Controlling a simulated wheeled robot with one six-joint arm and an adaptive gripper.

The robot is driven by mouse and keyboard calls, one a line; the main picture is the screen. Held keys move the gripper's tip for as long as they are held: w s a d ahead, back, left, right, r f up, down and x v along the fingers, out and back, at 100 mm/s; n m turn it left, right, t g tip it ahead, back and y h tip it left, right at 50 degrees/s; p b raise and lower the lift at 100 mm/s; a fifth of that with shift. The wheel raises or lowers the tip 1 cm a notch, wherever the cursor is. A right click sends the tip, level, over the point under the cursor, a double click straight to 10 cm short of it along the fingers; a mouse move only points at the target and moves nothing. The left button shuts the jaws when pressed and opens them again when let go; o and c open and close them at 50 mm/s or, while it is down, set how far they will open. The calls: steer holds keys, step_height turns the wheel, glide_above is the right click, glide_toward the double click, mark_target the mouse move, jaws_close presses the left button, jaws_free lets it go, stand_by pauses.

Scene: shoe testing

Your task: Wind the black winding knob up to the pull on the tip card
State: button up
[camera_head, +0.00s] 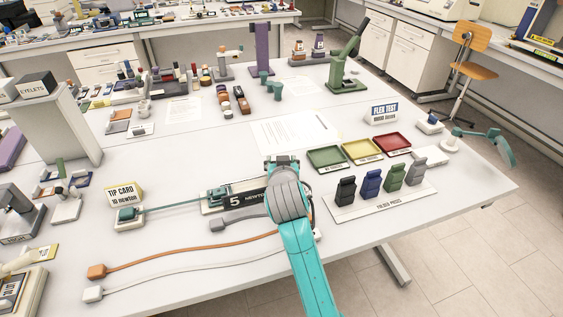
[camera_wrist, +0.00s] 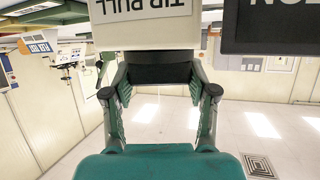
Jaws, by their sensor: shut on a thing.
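The tip card (camera_head: 124,195) stands at the left of the bench and reads 10 newton. In front of it, a teal block (camera_head: 127,213) is joined by a taut teal strap to a rig with a black display (camera_head: 247,199). The display shows 5 newton. My gripper (camera_wrist: 160,73) is shut on the black winding knob (camera_wrist: 160,66), with one finger on each side, under an upside-down TIP PULL label (camera_wrist: 145,8). The display's dark edge also shows at the upper right of the wrist view (camera_wrist: 270,35). In the head view my arm hides the knob.
Red, yellow and green trays (camera_head: 362,151) and a board of folder pieces (camera_head: 380,203) stand right of my arm. A grey strap piece (camera_head: 238,220), an orange cord (camera_head: 190,247) and a white cord (camera_head: 185,268) lie in front of the rig. Paper sheets lie behind.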

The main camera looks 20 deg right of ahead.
steer(key=o, duration=1.2)
steer(key=shift+c, duration=0.2)
steer(key=v, duration=1.2)
